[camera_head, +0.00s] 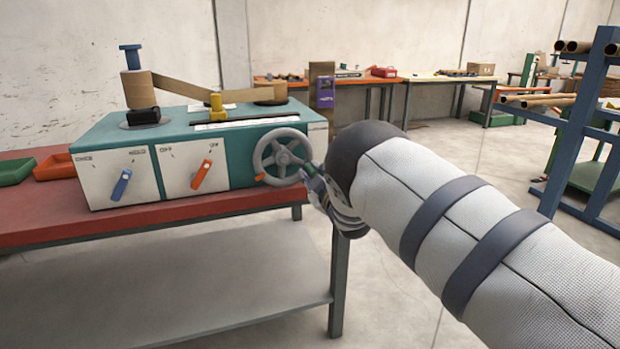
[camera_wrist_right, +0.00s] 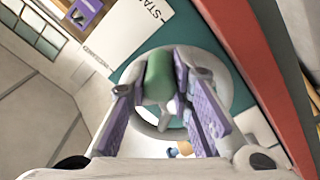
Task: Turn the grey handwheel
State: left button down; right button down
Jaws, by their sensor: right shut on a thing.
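The grey handwheel (camera_head: 283,157) is on the right end of the front of a teal and white winder (camera_head: 240,150). My right gripper (camera_head: 312,180) is at the lower right of its rim, partly hidden by my wrist. In the right wrist view, the wheel's rim (camera_wrist_right: 226,92) shows behind the fingers. There my right gripper (camera_wrist_right: 160,88) has its two purple-padded fingers on either side of a green handle (camera_wrist_right: 160,72) in front of the wheel, and is shut on it. My left gripper is out of view.
An orange tray (camera_head: 55,167) and a green tray (camera_head: 14,171) are at the red bench's left. A blue rack (camera_head: 585,110) stands right.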

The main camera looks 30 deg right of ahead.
aim_at(308, 147)
jog(key=r+n, duration=0.1)
jog(key=n, duration=0.2)
jog(key=r+n, duration=0.1)
jog(key=shift+s+d+r+n, duration=0.1)
jog(key=shift+d+r+n, duration=0.15)
jog(key=shift+r+n, duration=0.65)
jog(key=shift+n, duration=0.5)
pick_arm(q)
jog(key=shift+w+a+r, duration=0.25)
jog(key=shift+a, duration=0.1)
pick_arm(e)
jog(key=shift+a+r+n, duration=0.2)
jog(key=shift+r+n, duration=0.45)
jog(key=shift+n, duration=0.55)
jog(key=shift+r, duration=0.1)
jog(key=c, duration=1.4)
grip_release()
